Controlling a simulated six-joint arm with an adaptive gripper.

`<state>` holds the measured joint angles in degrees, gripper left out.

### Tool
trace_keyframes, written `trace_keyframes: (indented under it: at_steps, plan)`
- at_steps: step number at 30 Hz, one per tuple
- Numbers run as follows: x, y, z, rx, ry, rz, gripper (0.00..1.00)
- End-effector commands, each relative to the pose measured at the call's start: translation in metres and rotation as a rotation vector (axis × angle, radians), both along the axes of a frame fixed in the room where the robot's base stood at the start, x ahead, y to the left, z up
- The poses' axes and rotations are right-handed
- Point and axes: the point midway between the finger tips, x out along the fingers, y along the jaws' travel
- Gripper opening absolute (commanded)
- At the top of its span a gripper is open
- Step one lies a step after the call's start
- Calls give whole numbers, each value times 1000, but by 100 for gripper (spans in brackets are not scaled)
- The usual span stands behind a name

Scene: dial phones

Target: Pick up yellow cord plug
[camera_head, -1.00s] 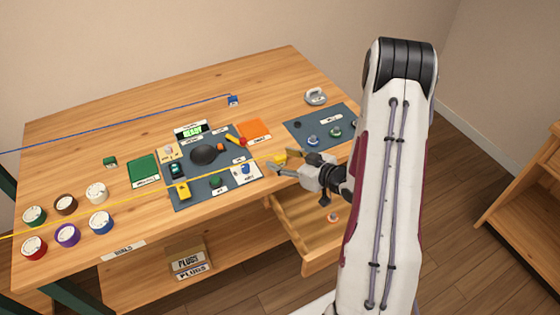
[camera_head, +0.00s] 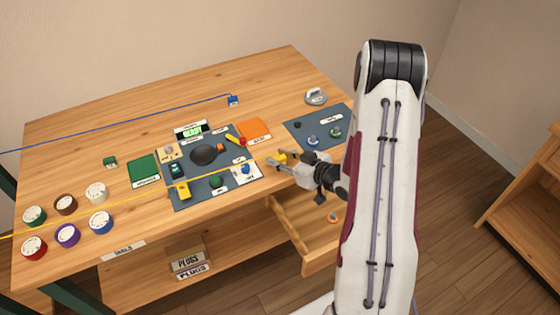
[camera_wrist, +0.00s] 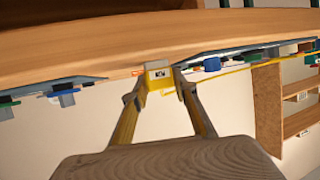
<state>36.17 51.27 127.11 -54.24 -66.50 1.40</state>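The yellow cord plug (camera_head: 281,157) is at the table's front edge, right of the dark mat, at the end of a yellow cord (camera_head: 130,209) that stretches left across the table. My gripper (camera_head: 279,159) is at the plug, with its fingers spread on either side of it. The fingers look open; I cannot tell whether either touches the plug.
Another mat (camera_head: 325,122) with coloured parts lies to the right. An open drawer (camera_head: 310,228) juts out below. A blue plug (camera_head: 232,100) lies farther back.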

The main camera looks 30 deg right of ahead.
Motion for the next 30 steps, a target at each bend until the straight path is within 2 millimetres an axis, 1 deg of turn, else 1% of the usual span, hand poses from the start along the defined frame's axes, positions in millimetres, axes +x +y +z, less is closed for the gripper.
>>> trace_keyframes:
  at_steps: [10, 16, 23, 30]
  plan:
    - [0, 0, 1, 0, -1, 0, 8]
    - [0, 0, 8, 0, -1, 0, 8]
    - [1, 0, 27, -1, -4, 0, 8]
    - [0, 0, 54, -2, -4, 0, 8]
